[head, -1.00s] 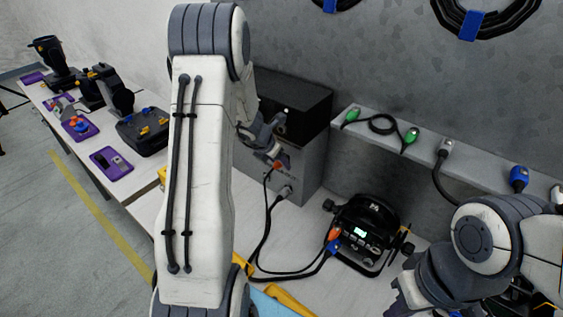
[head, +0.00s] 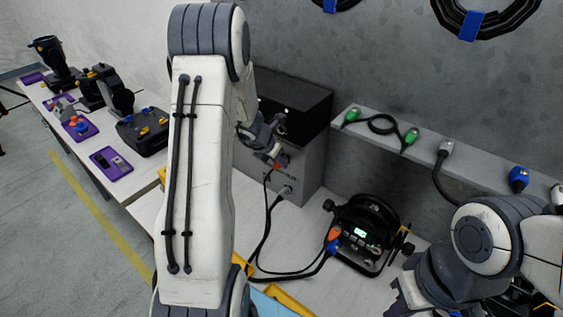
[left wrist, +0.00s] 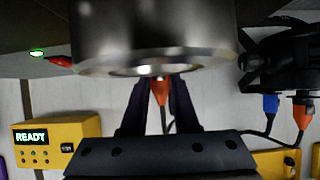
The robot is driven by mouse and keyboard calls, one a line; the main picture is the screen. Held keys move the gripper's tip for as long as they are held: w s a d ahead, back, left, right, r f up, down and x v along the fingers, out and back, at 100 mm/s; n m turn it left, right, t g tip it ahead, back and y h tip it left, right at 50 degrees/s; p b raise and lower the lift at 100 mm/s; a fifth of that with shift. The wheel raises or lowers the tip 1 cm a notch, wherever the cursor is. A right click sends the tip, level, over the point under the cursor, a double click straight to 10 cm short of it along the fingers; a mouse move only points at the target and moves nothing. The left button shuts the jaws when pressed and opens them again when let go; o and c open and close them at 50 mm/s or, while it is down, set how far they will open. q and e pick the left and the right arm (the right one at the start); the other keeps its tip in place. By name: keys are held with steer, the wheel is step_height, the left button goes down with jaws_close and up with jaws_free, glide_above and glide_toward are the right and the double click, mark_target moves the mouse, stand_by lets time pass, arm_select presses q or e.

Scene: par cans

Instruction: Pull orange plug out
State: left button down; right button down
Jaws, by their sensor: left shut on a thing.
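My left gripper (head: 270,157) is at the front face of the grey box (head: 306,160) under a black unit. It is shut on an orange plug (head: 281,162) with a black cable hanging down. In the left wrist view the orange plug (left wrist: 160,91) sits between the two dark fingers, its cable running away below. Whether the plug is still seated in the box is hidden by the gripper. My right gripper (head: 402,302) is at the bottom right, partly out of frame; its fingers do not show clearly.
A black device (head: 362,235) with a lit display holds another orange plug (head: 334,234) and a blue plug (head: 333,246). A yellow box reading READY (left wrist: 57,142) shows in the left wrist view. Cables cross the bench.

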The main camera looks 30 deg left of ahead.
arm_select(q)
steer(key=shift+s, duration=0.15)
steer(key=shift+s+a+b, duration=0.15)
steer(key=shift+s+b, duration=0.45)
steer(key=shift+s, duration=0.3)
steer(key=shift+s+a+b, duration=0.15)
steer(key=shift+s+b, duration=0.4)
steer(key=shift+s, duration=0.35)
steer(key=shift+s, duration=0.35)
